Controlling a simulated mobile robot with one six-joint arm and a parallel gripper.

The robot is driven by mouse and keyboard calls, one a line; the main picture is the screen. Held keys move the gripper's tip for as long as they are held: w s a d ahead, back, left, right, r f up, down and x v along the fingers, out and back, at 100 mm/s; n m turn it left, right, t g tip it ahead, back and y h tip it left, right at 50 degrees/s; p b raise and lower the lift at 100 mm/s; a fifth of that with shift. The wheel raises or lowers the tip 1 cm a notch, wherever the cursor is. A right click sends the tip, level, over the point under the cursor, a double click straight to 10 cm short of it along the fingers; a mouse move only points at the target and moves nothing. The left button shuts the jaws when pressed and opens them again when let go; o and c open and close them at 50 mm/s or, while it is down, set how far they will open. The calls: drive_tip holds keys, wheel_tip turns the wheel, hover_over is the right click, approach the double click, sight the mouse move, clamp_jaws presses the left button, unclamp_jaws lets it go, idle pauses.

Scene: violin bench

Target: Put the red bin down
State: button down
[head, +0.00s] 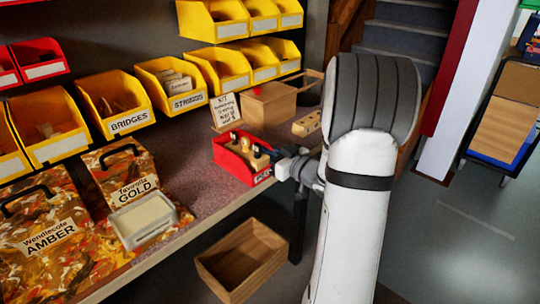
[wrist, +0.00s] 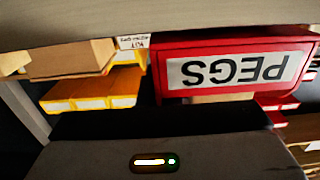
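The red bin (head: 233,160) holds several pegs and is at the front edge of the bench (head: 205,205). In the wrist view the bin (wrist: 165,68) is upside down and close, its PEGS label facing me. My gripper (head: 272,154) is at the bin's right side wall and appears shut on it; my arm comes in from the right. The fingertips are mostly hidden. The bin looks level, at or just above the bench top; I cannot tell whether its base touches.
A wooden box (head: 267,103) and a small KIT card (head: 228,108) stand behind the bin. A wooden block with holes (head: 306,124) is to the right. A gold case (head: 120,170) and pale tray (head: 143,219) are left. Yellow bins line the back. An open crate (head: 242,262) is below.

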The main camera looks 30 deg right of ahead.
drive_tip(key=c, duration=1.6)
unclamp_jaws()
drive_tip(key=shift+f, duration=0.2)
drive_tip(key=shift+c, duration=0.2)
drive_tip(key=shift+r, duration=0.1)
drive_tip(key=shift+s+d+r, duration=0.1)
drive_tip(key=shift+s, duration=0.1)
drive_tip(key=p+v, duration=0.1)
drive_tip(key=v, duration=1)
drive_tip(key=shift+s+p, duration=0.3)
drive_tip(key=shift+p, duration=0.1)
drive_tip(key=shift+w+d, duration=0.1)
